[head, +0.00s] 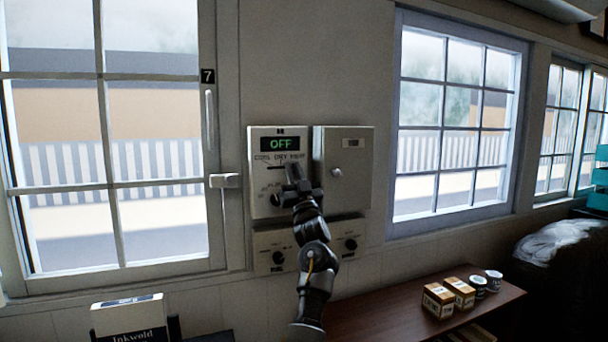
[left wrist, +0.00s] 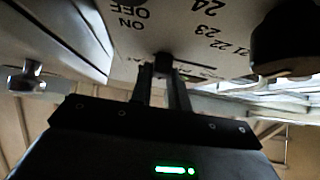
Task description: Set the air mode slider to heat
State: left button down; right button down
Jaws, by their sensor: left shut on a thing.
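The white control panel (head: 262,180) is on the wall between two windows. Its green display (head: 279,144) reads OFF, with the labels COOL, DRY and HEAT in a row below. My left gripper (head: 292,172) is at the panel, just below the labels, around DRY to HEAT. It covers the slider in the head view. In the left wrist view its fingers (left wrist: 163,85) are shut on a small dark slider knob (left wrist: 163,63) at the panel face. The exact slider setting cannot be told. My right gripper is not in view.
A dark round dial (left wrist: 285,40) with temperature numbers is beside the fingers. A grey box (head: 350,190) with a small knob adjoins the panel. A lower unit (head: 268,240) has more knobs. A window handle (head: 224,181) sticks out left. Small boxes (head: 438,300) stand on a brown shelf (head: 378,318).

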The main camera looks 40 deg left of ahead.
pick_arm(q)
jog(key=shift+w+d+r, duration=0.1)
jog(key=c, duration=1.6)
grip_release()
jog(key=shift+o, duration=1.4)
jog(key=shift+w, duration=0.2)
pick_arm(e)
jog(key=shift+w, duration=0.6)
pick_arm(q)
jog(key=shift+s, duration=0.1)
jog(key=shift+s+f, duration=0.1)
jog(key=shift+f, duration=0.1)
jog(key=b+v, duration=0.4)
jog(key=v, duration=0.6)
jog(key=shift+d+f+b, duration=0.2)
jog(key=shift+f+b, duration=0.05)
jog(key=shift+b, duration=0.15)
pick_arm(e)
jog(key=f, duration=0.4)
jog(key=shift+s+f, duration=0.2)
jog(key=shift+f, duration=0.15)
pick_arm(q)
jog(key=shift+r, duration=0.1)
